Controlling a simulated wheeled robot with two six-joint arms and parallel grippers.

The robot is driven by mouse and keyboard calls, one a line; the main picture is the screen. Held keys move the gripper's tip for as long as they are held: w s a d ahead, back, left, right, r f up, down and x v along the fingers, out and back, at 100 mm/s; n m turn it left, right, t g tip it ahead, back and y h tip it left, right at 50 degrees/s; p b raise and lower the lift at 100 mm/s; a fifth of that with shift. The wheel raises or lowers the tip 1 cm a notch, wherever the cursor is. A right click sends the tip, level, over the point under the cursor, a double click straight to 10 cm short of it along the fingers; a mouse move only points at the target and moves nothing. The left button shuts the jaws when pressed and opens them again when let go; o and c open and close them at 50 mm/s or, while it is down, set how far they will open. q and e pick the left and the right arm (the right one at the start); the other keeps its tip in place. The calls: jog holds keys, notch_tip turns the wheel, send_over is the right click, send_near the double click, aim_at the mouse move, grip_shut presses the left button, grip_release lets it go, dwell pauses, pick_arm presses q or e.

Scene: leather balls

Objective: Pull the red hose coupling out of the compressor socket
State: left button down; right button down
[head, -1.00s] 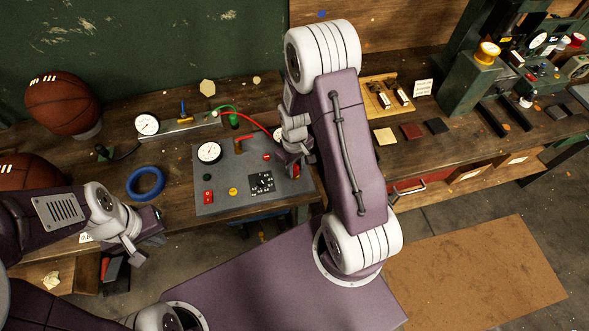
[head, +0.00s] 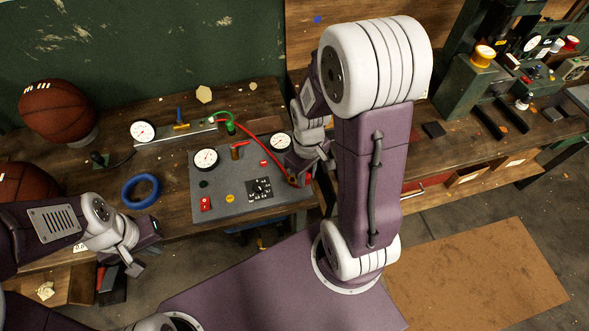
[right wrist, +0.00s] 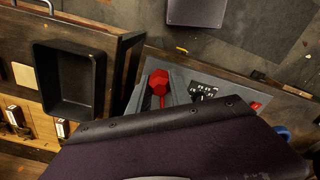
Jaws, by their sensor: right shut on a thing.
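The grey compressor panel (head: 225,206) lies on the workbench with gauges, a red switch and a dial. A red hose (head: 265,140) runs from a green fitting across the panel to my right gripper (head: 299,178). The socket is hidden in both views, so I cannot tell whether the coupling is seated or free. My left gripper (head: 145,252) hangs in front of the bench, away from the panel; its jaw gap is unclear.
A blue ring (head: 130,196) lies left of the panel, with leather balls (head: 58,110) at the far left. A gauge on a metal bar (head: 172,137) stands behind the panel. A black tray (right wrist: 70,78) shows in the right wrist view. A green machine (head: 462,90) stands right.

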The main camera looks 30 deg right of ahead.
jog(key=s+r, duration=0.2)
jog(key=s, duration=0.1)
jog(key=s+r, duration=0.1)
jog(key=shift+s+d, duration=0.2)
jog(key=shift+s, duration=0.2)
jog(key=shift+f+b, duration=0.15)
jog(key=shift+b, duration=0.15)
notch_tip(320, 180, down, 6)
jog(key=b, duration=0.5)
jog(key=shift+b, duration=0.3)
